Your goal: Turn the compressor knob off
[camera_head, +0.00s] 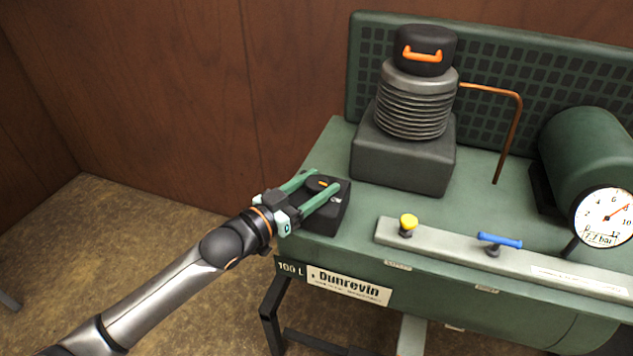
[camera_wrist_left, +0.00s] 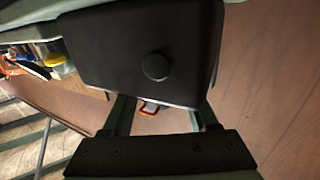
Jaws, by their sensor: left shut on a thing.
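The compressor knob (camera_head: 318,187) is a dark piece with an orange mark, on top of a black switch box (camera_head: 325,218) at the compressor's left end. My left gripper (camera_head: 327,181) reaches in from the left with its two green fingers on either side of the knob, shut on it. In the left wrist view, the black box (camera_wrist_left: 110,55) with a round dark button fills the upper part. The green fingers (camera_wrist_left: 163,115) show below it, with a small orange shape between them. The finger contact is partly hidden. My right gripper is not in view.
The green compressor (camera_head: 345,145) carries a ribbed pump (camera_head: 415,105) behind the box. A yellow knob (camera_head: 408,222), a blue lever (camera_head: 499,240) and a pressure gauge (camera_head: 605,217) stand to the right. A wooden wall (camera_head: 160,90) is behind.

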